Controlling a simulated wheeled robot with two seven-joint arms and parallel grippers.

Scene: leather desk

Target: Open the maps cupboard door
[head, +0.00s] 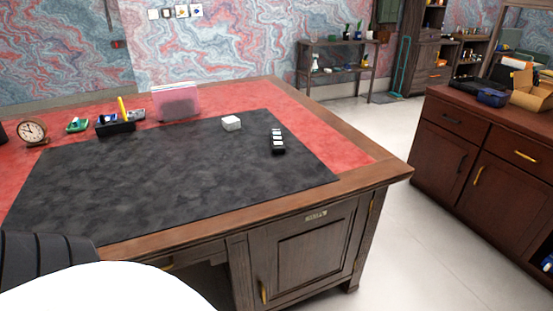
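The desk's front cupboard door (312,255) is a dark wood panel at the lower middle right of the head view. It looks closed, flush with its frame. A small label plate (316,215) sits above its panel; its lettering is too small to read for certain. A brass handle (263,292) stands upright at the door's lower left edge. A brass hinge shows on the right side. Neither of my grippers is in view.
The desk (365,181) has a red top with a black mat. A white box (231,123) and a black remote-like object (277,141) lie on the mat. A wooden cabinet (457,148) stands at right, with clear floor (412,245) between. A dark ribbed object (45,250) is at lower left.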

